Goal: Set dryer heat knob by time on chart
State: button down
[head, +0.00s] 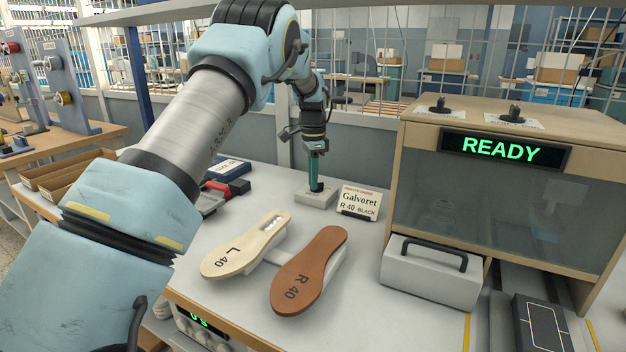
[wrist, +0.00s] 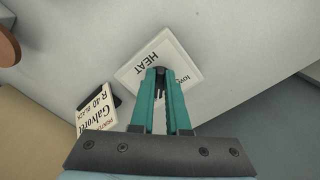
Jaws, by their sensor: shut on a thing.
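My gripper (head: 316,178) points straight down at a small pale block (head: 313,199) at the back of the white table. In the wrist view, the block's plate (wrist: 133,72) reads HEAT, with "low" partly showing near one corner. My teal fingers (wrist: 160,84) are shut on the dark heat knob (wrist: 160,71) on that plate. The fingers hide most of the knob, and its pointer setting cannot be read. No time chart can be made out in either view.
A card reading Galvoret R 40 BLACK (head: 359,203) stands right beside the block. Two insoles, cream L 40 (head: 236,250) and brown R 40 (head: 310,268), lie in front. A cabinet with a READY display (head: 490,148) stands at right. A green digit display (head: 197,321) sits low in front.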

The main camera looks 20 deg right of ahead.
dwell(0.5)
jog(key=n, duration=0.1)
jog(key=n+p, duration=0.1)
jog(key=n, duration=0.2)
jog(key=shift+s+r+n, duration=0.1)
jog(key=shift+s+n, duration=0.15)
jog(key=shift+n, duration=0.15)
jog(key=shift+s+d+n+p, duration=0.15)
jog(key=shift+n+p, duration=0.45)
jog(key=shift+n, duration=1.4)
jog(key=c, duration=0.9)
grip_release()
notch_tip(320, 180, up, 11)
jog(key=b, duration=0.2)
jog(key=shift+f, duration=0.2)
